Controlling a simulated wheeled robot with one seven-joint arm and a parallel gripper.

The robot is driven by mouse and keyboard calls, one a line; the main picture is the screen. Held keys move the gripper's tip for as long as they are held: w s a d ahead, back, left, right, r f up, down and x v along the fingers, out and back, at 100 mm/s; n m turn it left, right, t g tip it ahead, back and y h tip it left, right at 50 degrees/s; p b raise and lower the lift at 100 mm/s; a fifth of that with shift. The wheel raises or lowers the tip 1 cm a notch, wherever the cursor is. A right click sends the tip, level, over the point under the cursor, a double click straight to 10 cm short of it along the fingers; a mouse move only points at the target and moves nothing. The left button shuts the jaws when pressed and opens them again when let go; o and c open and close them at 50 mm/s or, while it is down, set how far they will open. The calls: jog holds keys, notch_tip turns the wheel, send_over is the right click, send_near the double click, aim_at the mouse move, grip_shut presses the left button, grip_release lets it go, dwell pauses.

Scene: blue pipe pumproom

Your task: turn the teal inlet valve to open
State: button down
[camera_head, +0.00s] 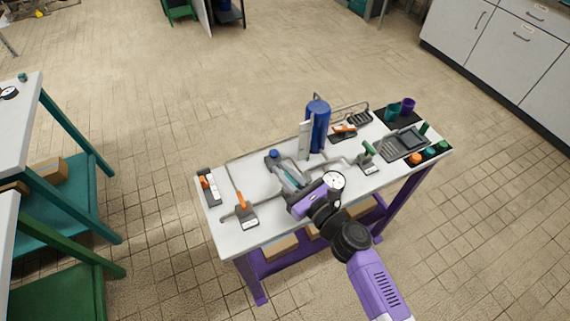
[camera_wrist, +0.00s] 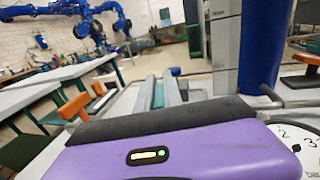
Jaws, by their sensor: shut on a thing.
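The teal inlet valve shows only as a narrow teal part (camera_head: 291,180) between my fingers in the head view. It also shows as a teal strip (camera_wrist: 158,95) between the two grey fingers in the wrist view. My gripper (camera_head: 285,172) reaches over the middle of the white bench and is shut on this teal part. The fingers (camera_wrist: 160,88) stand on either side of it. The valve's body and its pointer are hidden behind my fingers and purple wrist, so I cannot tell its turn angle.
A tall blue cylinder (camera_head: 318,128) stands behind my gripper. A white dial gauge (camera_head: 333,182) is close beside my wrist. An orange-handled valve (camera_head: 241,203) is left, a green-handled one (camera_head: 367,151) right. Grey pipes run between them. The bench's front left (camera_head: 232,238) is clear.

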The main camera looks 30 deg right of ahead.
jog(key=n+y, duration=0.1)
jog(key=n+g+y+p, duration=0.1)
jog(key=y, duration=0.1)
jog(key=n+g+y, duration=0.1)
jog(key=y, duration=0.1)
jog(key=shift+s+a, duration=0.1)
jog(key=shift+a, duration=0.2)
jog(key=shift+s+a+n+g+y+b, duration=0.15)
jog(key=shift+n+g+y+b, duration=0.05)
jog(key=shift+n+g+y, duration=0.6)
jog(key=shift+s+a+n+g+y+b, duration=0.1)
jog(key=shift+a+n+g+y+b, duration=0.1)
jog(key=shift+n+g+y, duration=0.7)
jog(key=shift+s+a+n+g+y+b, duration=0.2)
jog(key=shift+n+g+y, duration=0.45)
jog(key=shift+y, duration=0.25)
jog(key=shift+n, duration=0.25)
jog(key=c, duration=1.5)
grip_release()
jog(key=shift+r, duration=0.1)
notch_tip(320, 180, up, 20)
jog(key=shift+f+p, duration=0.1)
jog(key=shift+p, duration=0.55)
